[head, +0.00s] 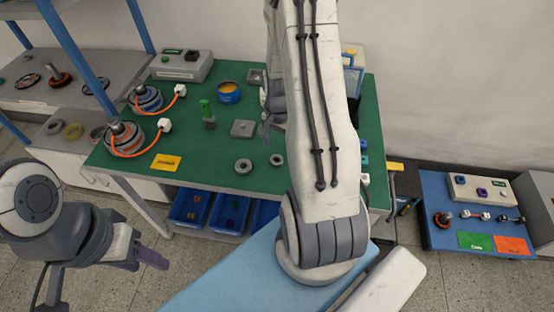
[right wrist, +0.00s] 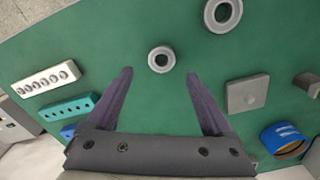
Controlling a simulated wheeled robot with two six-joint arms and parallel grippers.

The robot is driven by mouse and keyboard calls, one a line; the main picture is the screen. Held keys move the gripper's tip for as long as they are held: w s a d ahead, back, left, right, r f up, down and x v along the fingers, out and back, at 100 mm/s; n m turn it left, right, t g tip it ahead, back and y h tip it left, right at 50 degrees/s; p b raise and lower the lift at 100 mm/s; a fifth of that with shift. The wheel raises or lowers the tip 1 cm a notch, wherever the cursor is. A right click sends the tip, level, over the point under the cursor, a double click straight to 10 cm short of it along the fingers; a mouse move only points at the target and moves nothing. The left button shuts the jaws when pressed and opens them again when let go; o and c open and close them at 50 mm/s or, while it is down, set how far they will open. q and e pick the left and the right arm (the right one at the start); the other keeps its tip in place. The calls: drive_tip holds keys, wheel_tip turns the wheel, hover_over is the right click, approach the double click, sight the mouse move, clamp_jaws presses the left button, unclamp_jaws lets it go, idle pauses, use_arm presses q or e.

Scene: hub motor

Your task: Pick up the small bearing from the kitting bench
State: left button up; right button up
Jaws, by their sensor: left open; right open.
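The small bearing (head: 276,160), a grey ring, lies flat on the green kitting bench (head: 130,158). In the right wrist view the small bearing (right wrist: 151,60) lies just ahead of the fingertips, roughly centred between them, apart from both. A larger grey ring (head: 243,166) lies to its left in the head view; it also shows in the right wrist view (right wrist: 210,20). My right gripper (right wrist: 160,73) is open and empty over the bench; in the head view my arm partly hides it. My left gripper (head: 150,258) is open and empty, off the bench's front left.
Hub motors with orange cables (head: 125,138) are at left.

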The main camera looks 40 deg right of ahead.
sight(277, 162)
drive_tip(key=shift+a+f+p, duration=0.15)
drive_tip(key=shift+f+p, duration=0.45)
drive_tip(key=shift+f, duration=2.15)
drive_tip(key=shift+w, duration=0.1)
clamp_jaws()
